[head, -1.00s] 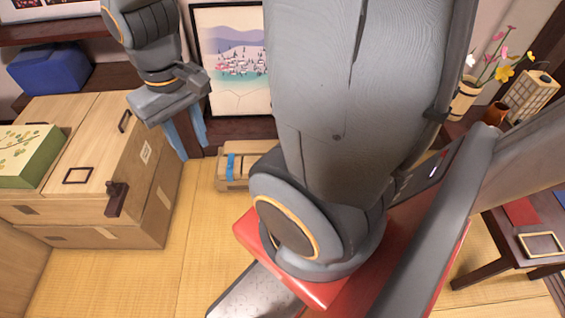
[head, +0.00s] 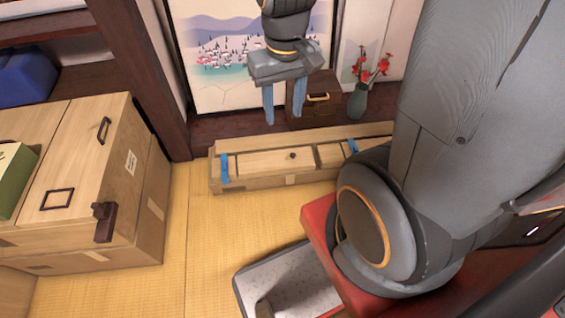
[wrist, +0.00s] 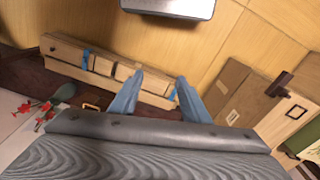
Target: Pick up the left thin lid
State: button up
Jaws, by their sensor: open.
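A long, low wooden box (head: 290,183) lies on the floor by the back wall. The box also shows in the wrist view (wrist: 75,67), turned around. My gripper (head: 284,108) is open and empty, its blue fingers pointing down, above and behind the box in the head picture. In the wrist view my gripper (wrist: 160,77) overlaps the box; the height gap is unclear.
A large wooden chest (head: 130,225) with dark handles stands at left, a green box (head: 15,175) on it. A small dark cabinet (head: 316,98) and a vase of red flowers (head: 357,100) stand behind the long box.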

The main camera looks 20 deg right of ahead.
jog(key=w+d+f+t+b, duration=0.1)
jog(key=w+d+f+b, duration=0.2)
jog(key=w+f+b, duration=0.45)
jog(key=w+d+f+m+b, duration=0.1)
jog(key=w+d+f+b, duration=0.25)
jog(key=f, duration=0.75)
jog(key=w+d+f+t+b, duration=0.1)
jog(key=w+d+f+b, duration=0.1)
jog(key=w+f+b, duration=0.45)
jog(key=m+t+h+b, duration=0.1)
jog(key=m+t+b, duration=0.1)
jog(key=b, duration=1.5)
send_near(293, 154)
jog(key=shift+b+x, duration=2.35)
jog(key=shift+x, duration=1.75)
grip_shut()
